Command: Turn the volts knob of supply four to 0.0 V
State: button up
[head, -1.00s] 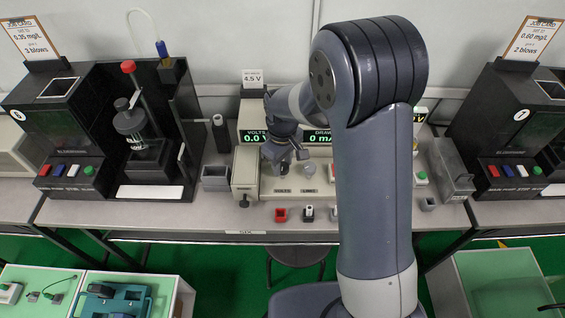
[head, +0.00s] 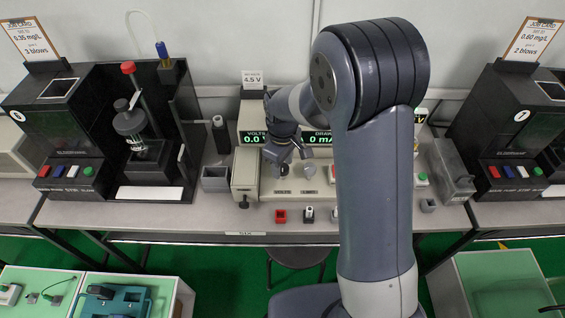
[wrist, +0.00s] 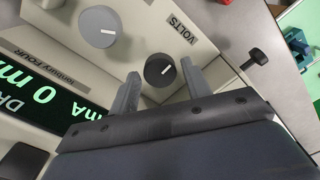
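Supply four is the cream unit with the green display (head: 255,138), which reads 0.0 under VOLTS, its right part hidden by my arm. Its volts knob is the dark round knob with a white pointer line (wrist: 160,70), near the VOLTS label (wrist: 180,27) in the wrist view. My gripper (wrist: 160,85) is open, with one finger on each side of the volts knob and visible gaps to it. In the head view, my gripper (head: 288,155) is just above the panel. A larger grey knob (wrist: 98,27) is beside the volts knob, outside the fingers.
A black tester (head: 150,160) stands on the left and another (head: 510,150) on the right. A black-headed post (wrist: 259,57) is near the supply's edge.

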aim_at(282, 167)
jog(key=shift+o, duration=0.9)
notch_tip(282, 167, up, 11)
jog(key=shift+f, duration=0.25)
notch_tip(282, 167, down, 11)
jog(key=shift+r, duration=0.15)
dwell(0.3)
jog(key=shift+r, duration=0.15)
